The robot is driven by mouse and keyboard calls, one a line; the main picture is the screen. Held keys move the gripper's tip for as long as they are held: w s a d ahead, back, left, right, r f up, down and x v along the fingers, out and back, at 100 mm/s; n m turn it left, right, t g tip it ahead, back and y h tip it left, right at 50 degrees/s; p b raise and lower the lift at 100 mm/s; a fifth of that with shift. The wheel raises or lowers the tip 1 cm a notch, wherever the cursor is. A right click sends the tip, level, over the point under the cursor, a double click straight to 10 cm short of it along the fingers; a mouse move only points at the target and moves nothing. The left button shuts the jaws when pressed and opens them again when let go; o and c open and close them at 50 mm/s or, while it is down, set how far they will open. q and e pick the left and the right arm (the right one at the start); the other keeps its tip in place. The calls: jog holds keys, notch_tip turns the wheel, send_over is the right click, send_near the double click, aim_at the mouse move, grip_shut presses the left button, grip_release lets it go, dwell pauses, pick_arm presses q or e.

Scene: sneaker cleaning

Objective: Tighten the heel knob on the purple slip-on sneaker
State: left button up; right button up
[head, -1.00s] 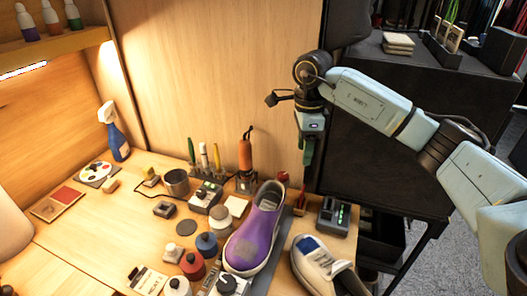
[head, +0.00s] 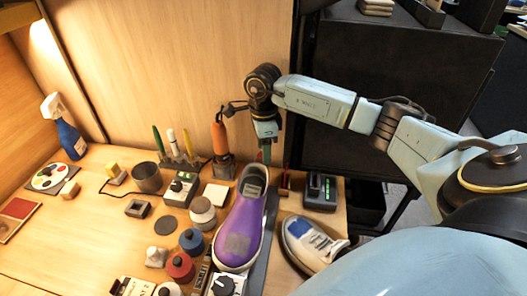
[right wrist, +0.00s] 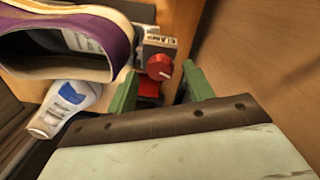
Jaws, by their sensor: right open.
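The purple slip-on sneaker (head: 239,225) sits on a grey stand on the bench, with its heel at the far end. In the right wrist view its purple heel collar (right wrist: 117,38) fills the upper left. A red round knob (right wrist: 159,66) with a pale pointer mark sits at the heel, by a block labelled CLAMP (right wrist: 160,42). My right gripper (head: 266,154) is open just behind the heel, pointing down. In the right wrist view its green fingers (right wrist: 162,91) are apart and empty, with the knob beyond and between them. The head view does not show the knob clearly. My left gripper is out of view.
A white-and-blue sneaker (head: 308,243) lies right of the purple one. A charger-like device (head: 320,191) stands behind it. A wooden wall rises close behind the gripper.

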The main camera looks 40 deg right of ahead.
jog(key=shift+f, duration=0.7)
jog(key=shift+c, duration=0.7)
jog(key=c, duration=0.8)
jog(key=shift+m, duration=0.8)
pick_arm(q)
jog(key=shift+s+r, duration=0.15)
